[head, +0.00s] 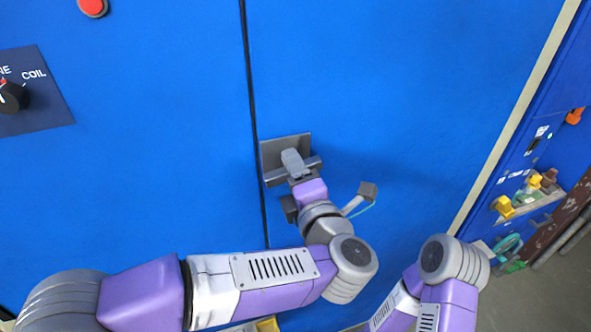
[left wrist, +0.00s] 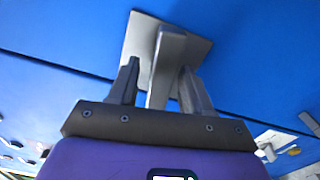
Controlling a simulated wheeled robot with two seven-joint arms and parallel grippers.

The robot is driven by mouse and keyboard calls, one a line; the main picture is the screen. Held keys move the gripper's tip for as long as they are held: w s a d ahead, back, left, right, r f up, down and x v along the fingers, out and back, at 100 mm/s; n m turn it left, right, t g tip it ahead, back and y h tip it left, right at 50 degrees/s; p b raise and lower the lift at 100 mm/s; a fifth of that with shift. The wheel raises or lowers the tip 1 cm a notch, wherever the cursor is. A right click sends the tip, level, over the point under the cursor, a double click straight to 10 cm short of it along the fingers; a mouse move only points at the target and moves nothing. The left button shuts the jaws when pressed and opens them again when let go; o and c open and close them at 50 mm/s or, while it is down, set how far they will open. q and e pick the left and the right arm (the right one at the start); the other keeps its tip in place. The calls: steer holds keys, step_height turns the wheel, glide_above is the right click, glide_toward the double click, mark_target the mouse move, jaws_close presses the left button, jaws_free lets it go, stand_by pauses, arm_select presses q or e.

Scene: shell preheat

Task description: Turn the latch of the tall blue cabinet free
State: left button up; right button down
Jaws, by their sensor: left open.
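The tall blue cabinet (head: 420,80) fills most of the head view, with a dark vertical seam between its doors. Its latch is a grey backing plate (head: 272,152) with a lighter grey handle (head: 292,160), just right of the seam. My left gripper (head: 296,172) is at the latch with its jaws open. In the left wrist view, the handle (left wrist: 166,62) stands between the two fingers of my left gripper (left wrist: 160,78), with the plate (left wrist: 141,38) behind it. Whether a finger touches the handle I cannot tell. My right gripper is out of view; only part of its arm shows.
A dark panel with a black knob (head: 13,98) and a red button (head: 92,6) are on the left door. At the right, past a pale edge strip, several small yellow and orange items (head: 503,207) sit by another blue unit. Grey floor (head: 550,295) shows at the lower right.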

arm_select(q)
steer(key=shift+c, duration=0.3)
jaws_close()
steer(key=shift+m, duration=1.1)
steer(key=shift+o, duration=0.3)
jaws_free()
steer(key=v, duration=0.7)
steer(key=shift+s+b, duration=0.25)
steer(key=shift+b, duration=0.05)
steer(key=shift+d, duration=0.1)
